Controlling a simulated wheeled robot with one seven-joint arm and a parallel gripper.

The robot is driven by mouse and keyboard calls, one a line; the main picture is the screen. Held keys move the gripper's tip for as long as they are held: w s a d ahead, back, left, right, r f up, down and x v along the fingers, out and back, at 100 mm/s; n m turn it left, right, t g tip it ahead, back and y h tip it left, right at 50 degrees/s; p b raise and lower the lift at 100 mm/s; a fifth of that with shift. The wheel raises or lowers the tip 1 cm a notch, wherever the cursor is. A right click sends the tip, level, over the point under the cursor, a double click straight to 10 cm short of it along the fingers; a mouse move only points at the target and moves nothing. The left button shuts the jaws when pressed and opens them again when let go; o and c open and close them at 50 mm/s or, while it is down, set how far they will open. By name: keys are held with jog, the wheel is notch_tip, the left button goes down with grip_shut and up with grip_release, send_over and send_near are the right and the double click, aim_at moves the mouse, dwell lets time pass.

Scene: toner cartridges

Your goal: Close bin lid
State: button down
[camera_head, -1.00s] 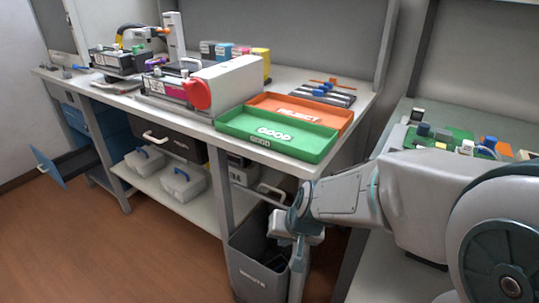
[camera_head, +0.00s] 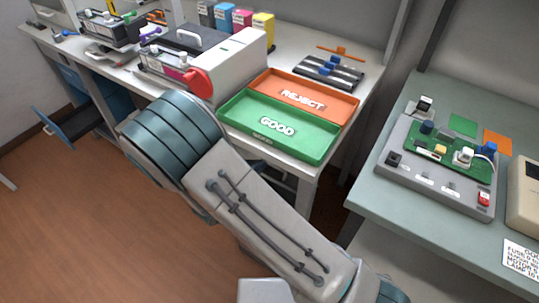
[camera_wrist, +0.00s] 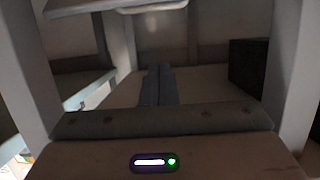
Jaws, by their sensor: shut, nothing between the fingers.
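My gripper (camera_wrist: 158,86) shows in the wrist view with its two dark fingers together and nothing between them. It points into a dim space under a bench, between two pale posts. In the head view my gripper is hidden, and my raised arm crosses the middle of the picture. The bin and its lid do not show in the head view, where my arm covers that area. I cannot make them out for sure in the wrist view, so I cannot tell whether the gripper touches the lid.
Pale posts stand left (camera_wrist: 32,70) and right (camera_wrist: 291,70) in the wrist view. A dark box (camera_wrist: 249,66) lies beyond. In the head view, the green GOOD tray (camera_head: 312,148) and orange REJECT tray (camera_head: 335,107) sit on the bench. Open floor (camera_head: 70,220) lies left.

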send_over(272, 174)
jog(key=w+d, duration=0.1)
notch_tip(272, 174, down, 3)
jog(key=shift+w+d+r+b, duration=0.15)
jog(key=shift+r+b, duration=0.05)
jog(key=shift+b, duration=0.15)
jog(key=f, duration=0.1)
jog(key=a+f, duration=0.1)
jog(key=shift+s+f, duration=0.3)
jog(key=shift+s, duration=0.1)
jog(key=shift+s+a+f, duration=0.1)
jog(key=shift+s+f, duration=0.15)
jog(key=shift+f, duration=0.15)
